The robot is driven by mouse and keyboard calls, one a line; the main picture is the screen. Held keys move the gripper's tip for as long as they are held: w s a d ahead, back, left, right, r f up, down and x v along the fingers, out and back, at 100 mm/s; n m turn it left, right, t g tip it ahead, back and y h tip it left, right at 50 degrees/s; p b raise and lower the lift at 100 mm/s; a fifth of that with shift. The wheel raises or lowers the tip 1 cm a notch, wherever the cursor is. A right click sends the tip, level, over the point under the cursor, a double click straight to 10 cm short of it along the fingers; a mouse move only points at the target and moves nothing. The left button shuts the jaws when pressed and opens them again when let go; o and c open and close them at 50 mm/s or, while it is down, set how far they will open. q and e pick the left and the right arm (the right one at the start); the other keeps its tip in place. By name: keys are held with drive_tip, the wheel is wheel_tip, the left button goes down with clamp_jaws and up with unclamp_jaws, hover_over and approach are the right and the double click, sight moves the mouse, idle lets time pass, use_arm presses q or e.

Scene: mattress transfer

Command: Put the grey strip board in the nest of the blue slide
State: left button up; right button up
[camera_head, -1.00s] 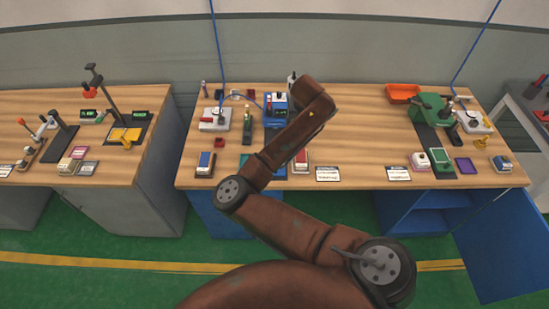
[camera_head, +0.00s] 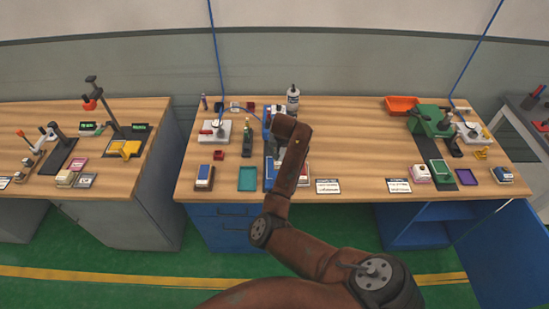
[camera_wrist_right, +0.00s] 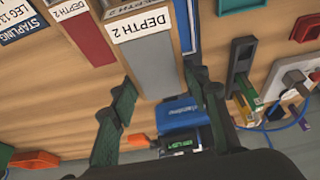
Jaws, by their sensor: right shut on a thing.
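The grey strip board (camera_wrist_right: 150,70) lies between the fingers of my right gripper (camera_wrist_right: 160,76) in the right wrist view, and the gripper is shut on it. In the head view the right gripper (camera_head: 277,158) is mostly hidden by my wrist, low in front of the blue machine. The blue slide (camera_head: 269,177) shows as a blue strip just left of my wrist. The board is over or at the slide; its nest is covered, so I cannot tell whether the board touches it. My left gripper is not in view.
The blue machine (camera_wrist_right: 183,112) stands behind the slide. A red-topped block (camera_head: 304,172) is close on the right, a teal tray (camera_head: 248,178) on the left. The table's middle right is clear.

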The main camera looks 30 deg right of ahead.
drive_tip(key=w+f, duration=0.1)
drive_tip(key=w+a+f, duration=0.1)
drive_tip(key=f, duration=0.1)
drive_tip(key=shift+w+f, duration=0.2)
drive_tip(key=shift+w, duration=0.15)
wheel_tip(320, 180, down, 3)
drive_tip(key=shift+w+f, duration=0.15)
drive_tip(key=shift+f, duration=0.05)
drive_tip(key=shift+a, duration=0.1)
drive_tip(key=shift+f, duration=0.2)
drive_tip(key=o, duration=1.2)
